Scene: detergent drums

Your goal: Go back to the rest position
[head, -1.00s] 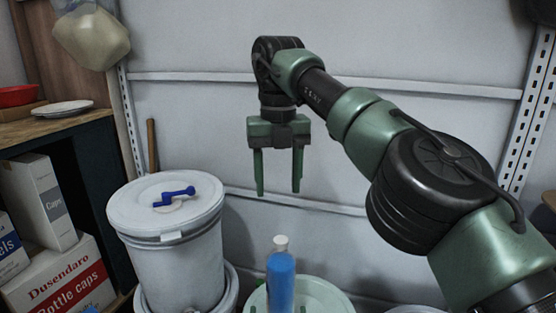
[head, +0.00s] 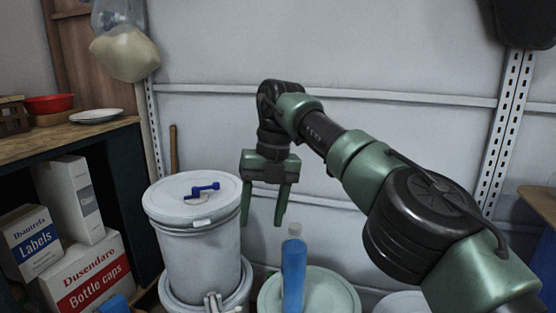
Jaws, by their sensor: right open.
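My right gripper (head: 263,220) hangs open and empty, fingers pointing down, in the middle of the head view. It is above and slightly left of a blue bottle (head: 293,275) with a pale cap, in front of the grey wall. The bottle stands upright on or by a pale green drum lid (head: 335,292). A white drum (head: 200,250) with a blue handle-like piece (head: 203,189) on its lid stands to the left of the gripper. My left gripper is not in view.
A shelf unit on the left has a wooden top (head: 55,142) with a red bowl (head: 50,103) and a white plate (head: 97,116). Boxes (head: 85,275) sit below it. A filled bag (head: 125,53) hangs above. A brown surface (head: 540,203) is at the right edge.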

